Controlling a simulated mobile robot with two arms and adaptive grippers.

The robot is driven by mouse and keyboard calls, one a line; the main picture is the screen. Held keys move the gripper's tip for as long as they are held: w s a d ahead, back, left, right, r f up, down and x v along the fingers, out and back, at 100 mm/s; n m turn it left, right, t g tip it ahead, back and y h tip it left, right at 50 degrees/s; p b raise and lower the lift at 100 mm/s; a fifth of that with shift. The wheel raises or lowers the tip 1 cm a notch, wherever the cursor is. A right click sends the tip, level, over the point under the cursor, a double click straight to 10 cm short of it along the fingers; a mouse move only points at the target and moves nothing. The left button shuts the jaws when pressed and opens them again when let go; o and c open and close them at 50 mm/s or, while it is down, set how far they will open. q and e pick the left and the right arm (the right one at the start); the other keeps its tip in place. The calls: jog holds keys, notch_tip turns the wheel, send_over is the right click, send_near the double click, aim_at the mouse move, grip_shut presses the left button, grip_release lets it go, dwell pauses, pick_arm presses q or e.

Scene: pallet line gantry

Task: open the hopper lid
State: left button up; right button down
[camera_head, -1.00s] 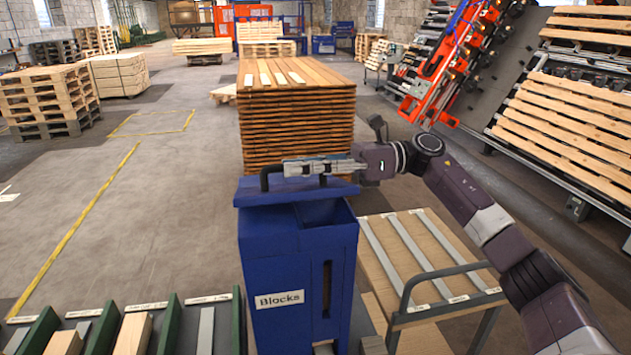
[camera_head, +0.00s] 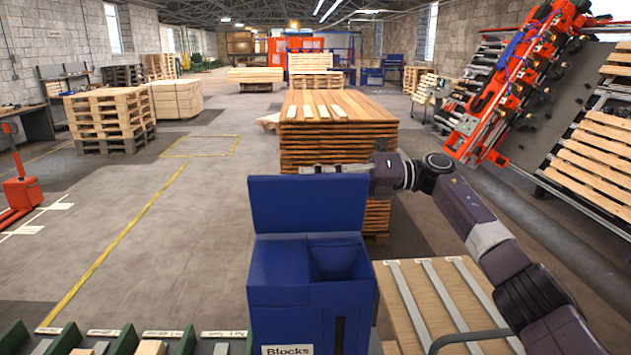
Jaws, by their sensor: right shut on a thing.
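The blue hopper (camera_head: 285,290), labelled Blocks, stands at the bottom centre of the head view. Its lid (camera_head: 308,203) is raised and stands about upright at the hopper's back edge, with the opening (camera_head: 335,260) showing below it. My right gripper (camera_head: 322,169) is at the lid's top edge, mostly behind it, and shut on the lid's handle. My left gripper is not in view.
A stack of boards (camera_head: 340,135) stands close behind the lid. A cart with a wooden top (camera_head: 430,295) is right of the hopper, under my right arm. Green-walled bins (camera_head: 125,342) line the bottom left.

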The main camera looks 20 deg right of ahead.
jog(key=w+m, duration=0.1)
jog(key=w+f+m, duration=0.1)
jog(key=m, duration=0.1)
jog(key=w+f+m, duration=0.1)
jog(key=m, duration=0.1)
jog(key=shift+w+d+f+b, duration=0.15)
jog(key=shift+w+d+b, duration=0.15)
jog(key=shift+d+b, duration=0.1)
jog(key=shift+f+m, duration=0.2)
jog(key=shift+m, duration=0.1)
jog(key=c, duration=2)
grip_release()
jog(key=shift+w+d, duration=0.1)
jog(key=shift+o, duration=0.2)
jog(key=shift+r, duration=0.15)
jog(key=shift+r, duration=0.15)
